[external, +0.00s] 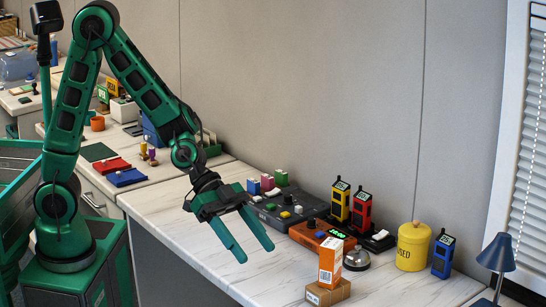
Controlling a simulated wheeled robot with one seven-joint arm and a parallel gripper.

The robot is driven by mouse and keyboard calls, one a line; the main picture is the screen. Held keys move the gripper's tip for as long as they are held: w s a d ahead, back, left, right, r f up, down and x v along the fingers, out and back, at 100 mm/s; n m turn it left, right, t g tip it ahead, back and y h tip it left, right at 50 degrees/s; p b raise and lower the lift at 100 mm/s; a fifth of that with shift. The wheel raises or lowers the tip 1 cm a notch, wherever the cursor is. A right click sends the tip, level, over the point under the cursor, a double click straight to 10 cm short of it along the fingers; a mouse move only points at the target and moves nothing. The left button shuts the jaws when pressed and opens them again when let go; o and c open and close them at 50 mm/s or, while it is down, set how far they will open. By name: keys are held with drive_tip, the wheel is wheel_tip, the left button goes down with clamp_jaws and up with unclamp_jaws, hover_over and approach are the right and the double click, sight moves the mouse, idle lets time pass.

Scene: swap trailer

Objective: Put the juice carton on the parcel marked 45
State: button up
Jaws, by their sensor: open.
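The juice carton (327,266), orange and white with a code on its side, stands upright on a small brown parcel (330,296) near the front edge of the counter. The parcel has a small white label on its front, too small to read. My gripper (255,254) is open and empty, its fingers pointing down and to the right. It is to the left of the carton and apart from it.
An orange clock box (322,236) and a silver bell (356,260) are close behind the carton. A yellow canister (412,247) and a blue handset (443,256) stand to the right, near a blue lamp (496,255). The counter (190,218) is clear at left.

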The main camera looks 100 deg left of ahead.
drive_tip(key=s+d+m+g, duration=0.1)
drive_tip(key=s+d+g, duration=0.3)
drive_tip(key=s, duration=0.5)
drive_tip(key=s+a+r+g+y, duration=0.1)
drive_tip(key=s+y, duration=0.1)
drive_tip(key=s, duration=0.7)
drive_tip(key=s+a+r+g+y, duration=0.1)
drive_tip(key=s+g+y, duration=0.1)
drive_tip(key=s, duration=0.7)
drive_tip(key=s+a+r+n+g+y, duration=0.1)
drive_tip(key=s+y, duration=0.2)
drive_tip(key=s, duration=0.6)
drive_tip(key=shift+a+r+g, duration=0.25)
drive_tip(key=shift+r+g, duration=0.05)
drive_tip(key=shift+r, duration=0.05)
drive_tip(key=shift+s, duration=0.1)
